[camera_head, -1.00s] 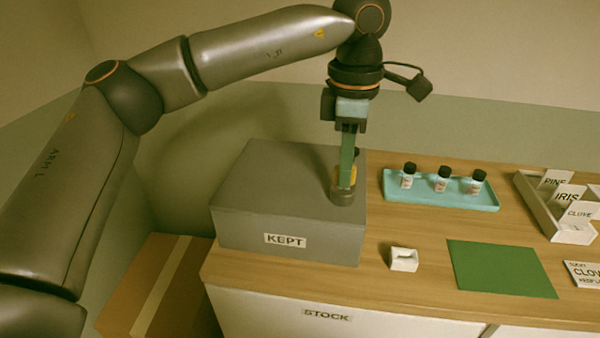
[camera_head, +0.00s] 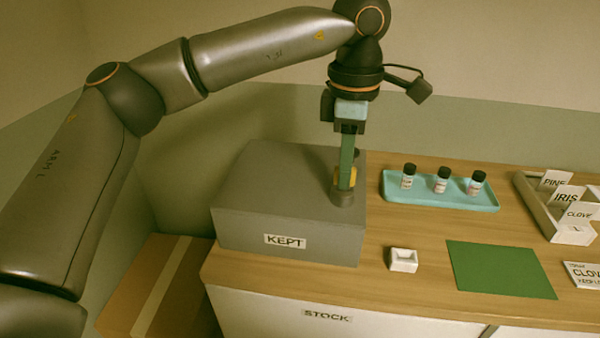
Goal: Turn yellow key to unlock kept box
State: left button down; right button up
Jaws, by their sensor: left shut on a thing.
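The grey box labelled KEPT (camera_head: 270,200) stands closed on the left end of the wooden counter. The yellow key (camera_head: 353,177) sits upright in a round grey lock (camera_head: 343,196) on the right part of the box top. My left gripper (camera_head: 346,178) reaches straight down from above and is shut on the yellow key. Its green fingers hide most of the key, so its exact angle is hard to tell. My right gripper is not in view.
A teal tray (camera_head: 440,204) with three dark-capped bottles stands right of the box. A carton (camera_head: 150,285) stands left of the counter.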

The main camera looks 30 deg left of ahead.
pick_arm(q)
jog(key=shift+r+m+p, duration=0.15)
jog(key=shift+m+p, duration=0.2)
jog(key=shift+m, duration=0.25)
jog(key=shift+m+p, duration=0.55)
jog(key=shift+m, duration=0.55)
jog(key=m+p, duration=0.2)
jog(key=m, duration=0.3)
jog(key=m+p, duration=0.1)
jog(key=m, duration=0.7)
jog(key=shift+m+p, duration=0.4)
jog(key=c, duration=1.4)
grip_release()
jog(key=o, duration=0.5)
